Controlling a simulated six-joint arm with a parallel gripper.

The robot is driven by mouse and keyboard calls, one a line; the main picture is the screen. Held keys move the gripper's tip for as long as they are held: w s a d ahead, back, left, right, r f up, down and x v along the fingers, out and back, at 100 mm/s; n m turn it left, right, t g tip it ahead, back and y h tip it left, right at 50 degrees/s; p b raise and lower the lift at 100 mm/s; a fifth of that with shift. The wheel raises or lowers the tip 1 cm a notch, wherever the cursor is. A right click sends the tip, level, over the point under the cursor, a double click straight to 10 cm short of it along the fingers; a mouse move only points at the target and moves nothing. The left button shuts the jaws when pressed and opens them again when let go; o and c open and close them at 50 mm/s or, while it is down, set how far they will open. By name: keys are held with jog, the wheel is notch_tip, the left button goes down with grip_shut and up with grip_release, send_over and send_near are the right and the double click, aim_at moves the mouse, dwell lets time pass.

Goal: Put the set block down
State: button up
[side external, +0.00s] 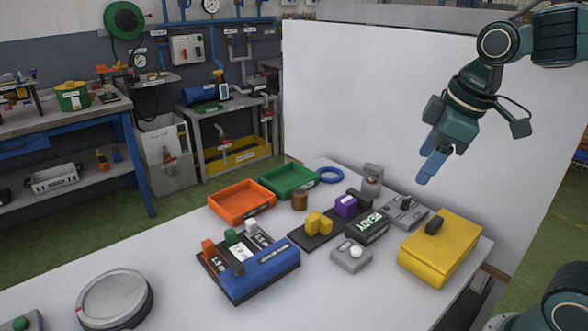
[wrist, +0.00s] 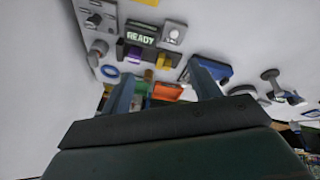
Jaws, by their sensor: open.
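My gripper (side external: 432,168) hangs high above the back right of the table, well apart from everything on it. Its blue fingers are open, and I see no block between them; the wrist view also shows the spread fingers (wrist: 164,80). A yellow stepped block (side external: 319,223) and a purple block (side external: 346,206) stand on a dark base (side external: 312,240), beside a black display reading READY (side external: 367,228). In the wrist view the purple block (wrist: 133,55) and yellow block (wrist: 164,61) sit below the display. I cannot tell which block is the set block.
An orange tray (side external: 241,220), a green tray (side external: 290,191), a brown cylinder (side external: 300,201) and a blue ring (side external: 331,175) lie behind. A blue slider box (side external: 262,275) is in front; a yellow box (side external: 440,255) stands right. The front table is mostly clear beside a round disc (side external: 115,295).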

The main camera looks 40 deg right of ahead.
jog(key=s+a+f+m+t, duration=0.1)
jog(key=s+f+m, duration=0.1)
jog(key=s+m, duration=0.3)
jog(key=s, duration=0.4)
jog(key=shift+s+a+f+m+t, duration=0.2)
jog(key=shift+s+f+m+t, duration=0.1)
jog(key=shift+t, duration=0.1)
